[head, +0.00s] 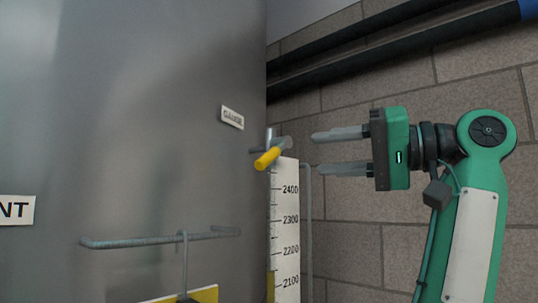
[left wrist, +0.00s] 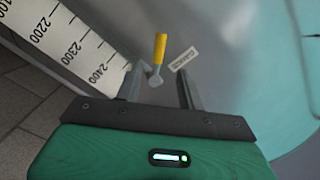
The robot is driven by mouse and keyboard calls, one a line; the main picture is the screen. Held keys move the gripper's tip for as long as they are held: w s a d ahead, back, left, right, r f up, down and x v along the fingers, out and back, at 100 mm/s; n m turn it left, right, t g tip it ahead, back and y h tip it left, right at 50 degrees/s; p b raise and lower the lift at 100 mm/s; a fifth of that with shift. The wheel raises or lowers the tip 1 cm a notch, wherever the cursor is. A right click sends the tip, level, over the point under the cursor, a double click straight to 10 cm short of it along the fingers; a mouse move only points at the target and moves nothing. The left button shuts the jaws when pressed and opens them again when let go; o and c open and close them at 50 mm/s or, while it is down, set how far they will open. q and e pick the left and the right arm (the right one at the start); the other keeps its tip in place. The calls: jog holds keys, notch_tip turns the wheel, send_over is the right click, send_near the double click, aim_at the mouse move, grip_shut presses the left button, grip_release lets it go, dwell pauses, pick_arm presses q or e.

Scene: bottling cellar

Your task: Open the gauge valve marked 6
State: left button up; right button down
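The gauge valve has a yellow lever handle (head: 268,158) on a grey metal body, at the top of a white scale on the tank's right side. A small plate reading GAUGE (head: 232,117) sits up and left of it; I see no 6. My left gripper (head: 315,152) is open and empty, to the right of the valve, its fingers pointing at it with a gap. In the left wrist view the yellow handle (left wrist: 160,48) shows beyond the open fingers (left wrist: 157,80), with the valve body between their tips in the picture. My right gripper is not in view.
The large grey tank (head: 150,110) fills the left. The scale (head: 286,230) with printed numbers runs down below the valve. A horizontal metal bar (head: 150,242) is on the tank lower down. Dark pipes (head: 400,40) cross the block wall behind.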

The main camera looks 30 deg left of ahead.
aim_at(274, 156)
pick_arm(q)
jog(key=a+p, duration=0.1)
jog(key=a, duration=0.2)
jog(key=s+a+p, duration=0.1)
jog(key=a, duration=0.2)
jog(key=a+p, duration=0.1)
jog(key=a, duration=0.2)
jog(key=shift+s+a+r, duration=0.1)
jog(key=shift+s+a, duration=0.2)
jog(key=shift+s, duration=0.05)
jog(key=shift+s+a, duration=0.1)
jog(key=shift+a, duration=0.5)
grip_shut()
